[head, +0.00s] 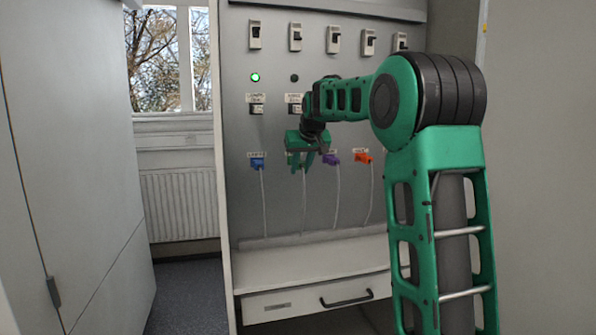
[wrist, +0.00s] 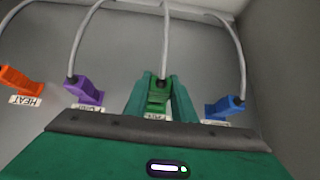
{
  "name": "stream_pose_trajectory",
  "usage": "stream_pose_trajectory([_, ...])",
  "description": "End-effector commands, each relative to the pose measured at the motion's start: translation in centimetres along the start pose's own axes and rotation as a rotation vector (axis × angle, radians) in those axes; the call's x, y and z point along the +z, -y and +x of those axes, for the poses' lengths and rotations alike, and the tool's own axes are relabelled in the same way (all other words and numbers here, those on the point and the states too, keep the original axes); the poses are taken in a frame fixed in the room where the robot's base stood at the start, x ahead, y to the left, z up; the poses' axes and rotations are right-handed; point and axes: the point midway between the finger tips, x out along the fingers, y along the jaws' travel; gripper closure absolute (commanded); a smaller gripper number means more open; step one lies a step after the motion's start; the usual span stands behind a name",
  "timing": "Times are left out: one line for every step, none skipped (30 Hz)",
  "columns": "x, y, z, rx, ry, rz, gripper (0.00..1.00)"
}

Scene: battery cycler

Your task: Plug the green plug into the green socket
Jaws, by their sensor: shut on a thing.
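The green plug (wrist: 158,98) shows in the wrist view between the two green fingers of my gripper (wrist: 161,80), with a grey cable running from its end. My gripper is shut on it. The plug sits at a small label in the row of plugs on the panel; I cannot tell whether it is clear of its holder. In the head view my gripper (head: 301,160) is at the second place in the row and hides most of the plug. Labelled sockets (head: 256,107) and (head: 295,107) sit higher on the panel; I cannot tell which is the green one.
A blue plug (head: 257,163) is left of my gripper, purple (head: 331,159) and orange (head: 363,158) plugs right of it, all with hanging cables. Switches (head: 295,37) line the panel top. A green lamp (head: 255,77) is lit. A ledge (head: 310,262) juts out below.

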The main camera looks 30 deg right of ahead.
Motion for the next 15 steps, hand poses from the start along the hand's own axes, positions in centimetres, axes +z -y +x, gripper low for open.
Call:
stream_pose_trajectory([-0.07,0.01,0.03,0.0,0.0,0.0,0.89])
stream_pose_trajectory([-0.1,0.01,0.04,0.0,-0.001,0.0,0.89])
stream_pose_trajectory([-0.13,0.01,0.07,0.0,-0.001,0.0,0.89])
stream_pose_trajectory([-0.16,0.01,0.08,0.0,-0.001,0.0,0.89])
stream_pose_trajectory([-0.18,0.01,0.1,0.0,-0.001,0.0,0.89])
stream_pose_trajectory([-0.22,0.01,0.12,0.0,-0.001,0.0,0.89])
stream_pose_trajectory([-0.24,0.01,0.14,0.0,-0.001,0.0,0.89])
stream_pose_trajectory([-0.27,0.01,0.16,0.0,-0.001,0.0,0.89])
stream_pose_trajectory([-0.3,0.01,0.18,0.0,-0.001,0.0,0.89])
stream_pose_trajectory([-0.32,0.01,0.2,0.0,-0.001,0.0,0.89])
stream_pose_trajectory([-0.34,0.01,0.22,0.0,-0.001,0.0,0.89])
stream_pose_trajectory([-0.37,0.01,0.25,0.0,-0.001,0.0,0.89])
stream_pose_trajectory([-0.39,0.01,0.27,0.0,-0.001,0.0,0.89])
stream_pose_trajectory([-0.41,0.01,0.29,0.0,-0.001,0.0,0.89])
stream_pose_trajectory([-0.44,0.01,0.32,0.0,0.0,0.0,0.89])
